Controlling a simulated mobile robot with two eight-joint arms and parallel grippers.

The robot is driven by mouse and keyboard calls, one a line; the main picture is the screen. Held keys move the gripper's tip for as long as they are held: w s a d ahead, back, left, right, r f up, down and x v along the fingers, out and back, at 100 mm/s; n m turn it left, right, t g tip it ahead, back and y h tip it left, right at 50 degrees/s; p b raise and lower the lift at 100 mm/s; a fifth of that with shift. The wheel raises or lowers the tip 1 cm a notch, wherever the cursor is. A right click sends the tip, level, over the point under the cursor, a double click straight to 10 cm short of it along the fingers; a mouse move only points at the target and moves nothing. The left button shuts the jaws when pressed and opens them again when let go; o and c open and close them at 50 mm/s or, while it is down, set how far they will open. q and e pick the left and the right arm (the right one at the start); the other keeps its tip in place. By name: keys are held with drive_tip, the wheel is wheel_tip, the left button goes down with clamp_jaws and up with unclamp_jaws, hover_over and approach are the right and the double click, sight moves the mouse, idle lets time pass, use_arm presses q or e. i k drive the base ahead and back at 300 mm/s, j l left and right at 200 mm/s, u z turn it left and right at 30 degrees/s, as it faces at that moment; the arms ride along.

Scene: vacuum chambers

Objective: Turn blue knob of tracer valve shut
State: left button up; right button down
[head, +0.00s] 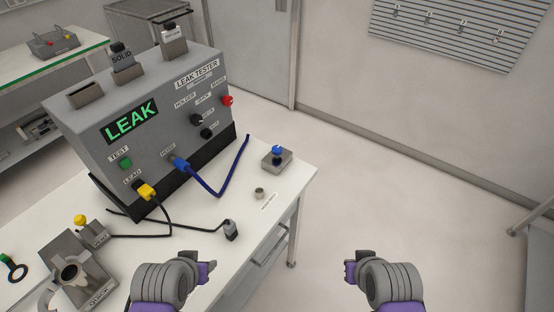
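The blue knob (277,150) sits on top of a small grey valve block (277,160) near the right end of the white table. Nothing touches the knob. My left gripper (205,266) is at the bottom of the head view, over the table's front part and well short of the knob. My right gripper (351,268) is lower right of the knob, seen against the floor beyond the table's edge. Both are seen from behind, and whether their fingers are open or shut does not show. Neither is seen touching anything.
The grey leak tester (140,130) reads LEAK and stands left of the valve. A blue hose (212,190) curves up beside the valve. A small metal cup (259,193), a probe (231,230) and a yellow-knobbed block (92,234) stand on the table (270,225). Right of it is floor.

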sight(276, 150)
drive_tip(key=i+l, duration=0.55)
drive_tip(key=l, duration=0.15)
drive_tip(key=i+u, duration=0.1)
drive_tip(key=i, duration=0.15)
